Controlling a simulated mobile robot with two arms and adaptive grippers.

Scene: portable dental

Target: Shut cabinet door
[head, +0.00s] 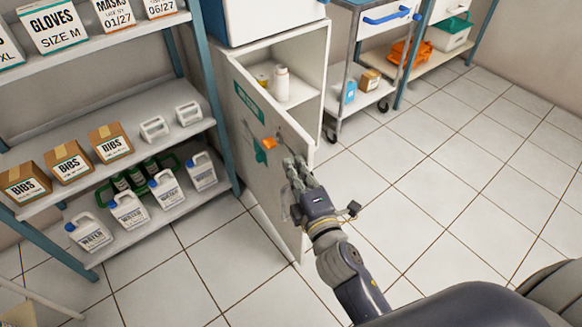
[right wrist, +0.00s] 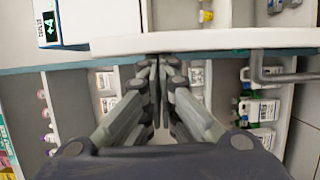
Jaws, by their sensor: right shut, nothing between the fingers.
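The white cabinet (head: 318,62) stands at the top middle of the head view with its door (head: 246,128) swung open. Bottles show on a shelf inside. The door carries a green label, an orange mark and a teal mark. My right gripper (head: 291,163) is shut and empty, its fingertips at the door's free edge; I cannot tell whether they touch. In the right wrist view the shut fingertips (right wrist: 155,60) lie at the pale door edge (right wrist: 200,41), with a grey bar handle (right wrist: 262,73) to the right. My left gripper is not in view.
A shelf rack (head: 120,85) with bib boxes and water jugs stands left of the door. A metal cart (head: 345,60) on wheels is right of the cabinet. The tiled floor (head: 460,170) to the right is clear.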

